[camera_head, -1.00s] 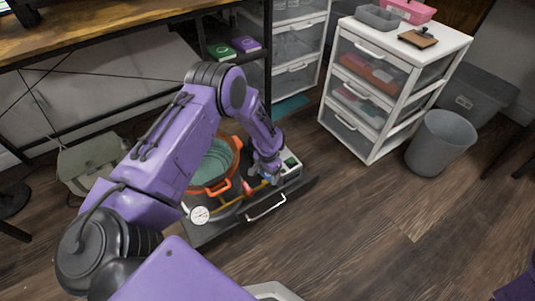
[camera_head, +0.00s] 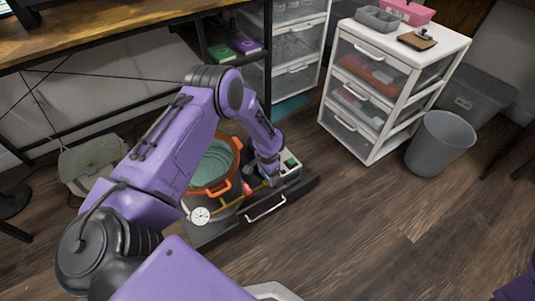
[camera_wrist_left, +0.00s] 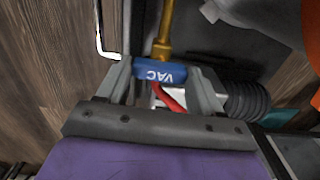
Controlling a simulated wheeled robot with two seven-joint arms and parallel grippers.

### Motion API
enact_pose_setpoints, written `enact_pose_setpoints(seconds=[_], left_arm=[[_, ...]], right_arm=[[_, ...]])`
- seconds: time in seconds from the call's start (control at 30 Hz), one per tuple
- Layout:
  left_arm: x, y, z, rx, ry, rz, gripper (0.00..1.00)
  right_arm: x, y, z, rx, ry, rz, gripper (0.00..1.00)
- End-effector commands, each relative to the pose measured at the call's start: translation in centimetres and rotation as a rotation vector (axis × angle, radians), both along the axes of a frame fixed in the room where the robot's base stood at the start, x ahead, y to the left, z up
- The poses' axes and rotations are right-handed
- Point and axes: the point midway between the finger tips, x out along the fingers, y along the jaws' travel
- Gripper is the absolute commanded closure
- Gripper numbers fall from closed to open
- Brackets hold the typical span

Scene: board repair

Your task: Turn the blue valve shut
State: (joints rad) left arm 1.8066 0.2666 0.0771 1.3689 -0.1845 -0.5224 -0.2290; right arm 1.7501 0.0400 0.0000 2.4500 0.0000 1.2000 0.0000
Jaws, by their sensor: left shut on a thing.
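The blue valve handle (camera_wrist_left: 160,72), marked VAC, sits at the end of a brass pipe (camera_wrist_left: 166,30) in the left wrist view. My left gripper (camera_wrist_left: 161,78) is shut on it, with one finger at each end of the handle. In the head view my left gripper (camera_head: 269,178) reaches down to the right end of the pipe assembly and mostly hides the blue valve. A red handle (camera_wrist_left: 170,100) shows just below the blue one in the wrist view. My right gripper is not in view.
An orange pot (camera_head: 223,189) stands on a dark tray (camera_head: 225,232) with a white handle at its front. A round gauge (camera_head: 200,215) is at the pipe's left end. A white drawer unit (camera_head: 375,135) and a grey bin (camera_head: 440,145) stand to the right. The floor in front is clear.

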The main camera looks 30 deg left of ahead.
Motion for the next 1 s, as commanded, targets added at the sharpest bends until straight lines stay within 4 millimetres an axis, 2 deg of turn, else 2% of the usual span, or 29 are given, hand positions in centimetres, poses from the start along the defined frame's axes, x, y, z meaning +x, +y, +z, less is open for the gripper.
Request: enact_pose_setpoints(seconds=[0.03,0.1,0.43,0.57,0.8,1.0], left_arm=[[0.0,0.0,0.0,0.001,0.001,-0.004,0.31],[0.0,0.0,0.0,0.001,0.001,-0.003,0.08],[0.0,0.0,0.5,0.000,0.000,-0.001,0.08],[0.1,0.0,3.0,0.000,-0.002,-0.001,0.08],[0.0,0.0,8.6,0.001,-0.001,-0.001,0.08],[0.0,0.0,10.5,0.001,0.000,-0.001,0.08]], right_arm=[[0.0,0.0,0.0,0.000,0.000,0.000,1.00],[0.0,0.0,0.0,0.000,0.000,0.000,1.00],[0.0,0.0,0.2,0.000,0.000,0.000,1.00],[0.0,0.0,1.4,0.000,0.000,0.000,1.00],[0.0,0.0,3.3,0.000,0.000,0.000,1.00],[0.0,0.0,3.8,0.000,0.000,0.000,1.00]])
